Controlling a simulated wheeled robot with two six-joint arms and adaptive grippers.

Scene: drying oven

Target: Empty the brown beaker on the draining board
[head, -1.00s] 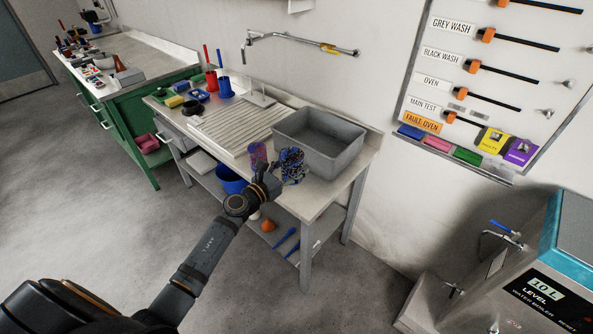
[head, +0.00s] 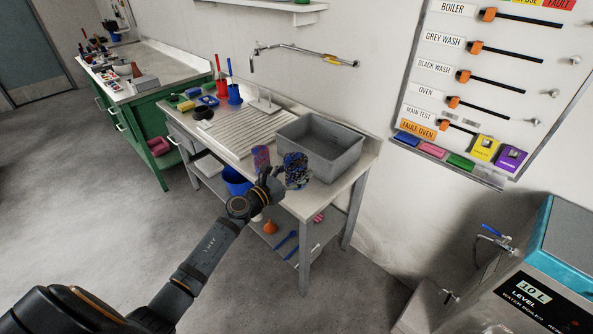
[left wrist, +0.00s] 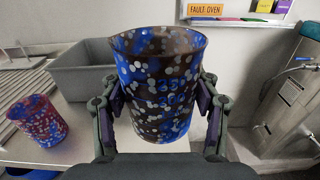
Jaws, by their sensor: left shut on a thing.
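A brown beaker (head: 296,171) with blue and white spots is in my left gripper (head: 279,182), at the front edge of the bench. In the left wrist view the beaker (left wrist: 158,95) stands upright between the two fingers of the left gripper (left wrist: 160,110), which are shut on its sides. Its mouth shows, but I cannot tell what is inside. The ribbed draining board (head: 246,130) lies on the bench left of the grey sink. My right gripper is not in view.
A second beaker (head: 261,157), pinkish red with blue spots, stands on the bench left of the held one; it also shows in the left wrist view (left wrist: 39,122). The deep grey sink (head: 318,148) is behind the gripper. A swivel tap (head: 300,50) is above.

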